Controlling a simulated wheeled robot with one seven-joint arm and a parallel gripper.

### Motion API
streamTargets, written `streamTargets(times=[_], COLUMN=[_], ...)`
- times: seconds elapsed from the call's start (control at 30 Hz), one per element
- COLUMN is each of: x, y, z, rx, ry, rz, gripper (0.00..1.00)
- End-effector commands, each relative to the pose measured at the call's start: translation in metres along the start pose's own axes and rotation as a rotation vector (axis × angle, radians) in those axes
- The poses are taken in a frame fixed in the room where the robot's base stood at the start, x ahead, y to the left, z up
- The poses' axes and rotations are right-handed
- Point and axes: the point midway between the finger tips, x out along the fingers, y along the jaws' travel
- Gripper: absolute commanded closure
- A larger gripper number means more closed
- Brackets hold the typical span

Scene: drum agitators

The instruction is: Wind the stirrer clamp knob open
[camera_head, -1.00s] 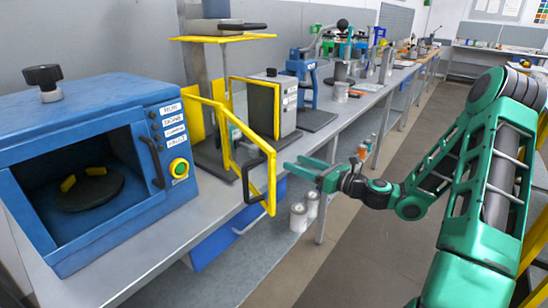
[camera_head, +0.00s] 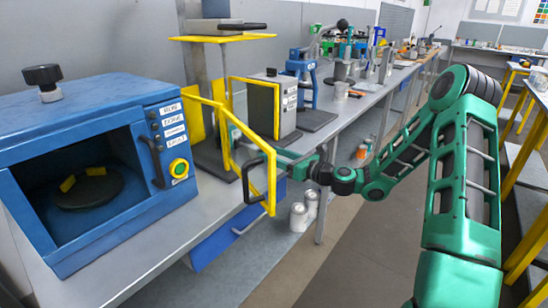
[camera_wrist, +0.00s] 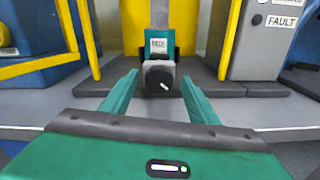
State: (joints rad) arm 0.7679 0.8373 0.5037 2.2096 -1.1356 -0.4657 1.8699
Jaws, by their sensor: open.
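In the wrist view, a round black knob (camera_wrist: 159,76) with a white mark sits on a grey block on the stirrer's column (camera_wrist: 160,20). My gripper (camera_wrist: 159,82) is open, with its two green fingers on either side of the knob's line. The fingers look apart from the knob, and I cannot tell how far beyond the tips it lies. In the head view, my gripper (camera_head: 284,158) reaches left at the yellow guard frame (camera_head: 272,180), which partly hides its fingers. The column (camera_head: 195,75) stands behind that frame. The clamp knob cannot be made out there.
A blue drum machine (camera_head: 100,160) with an open front stands at the left, with another black knob (camera_head: 43,75) on top. A grey box (camera_head: 272,105) with a yellow edge stands right of the column. Grey cans (camera_head: 299,215) stand below the bench. The aisle is clear.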

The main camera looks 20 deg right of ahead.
Motion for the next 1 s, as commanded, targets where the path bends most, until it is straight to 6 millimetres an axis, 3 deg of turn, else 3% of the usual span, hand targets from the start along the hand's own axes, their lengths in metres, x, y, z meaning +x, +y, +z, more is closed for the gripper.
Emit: streamTargets(times=[0.03, 0.2, 0.67, 1.0], x=[-0.0001, -0.0002, -0.0006, -0.0009], y=[0.0, -0.0001, -0.0008, -0.0005], z=[-0.0001, -0.0002, -0.0002, -0.0006], rx=[0.0, 0.0, -0.083, -0.357], ry=[0.0, 0.0, 0.001, 0.002], rz=[0.0, 0.0, -0.002, -0.004], gripper=[0.48, 0.86, 0.86, 0.86])
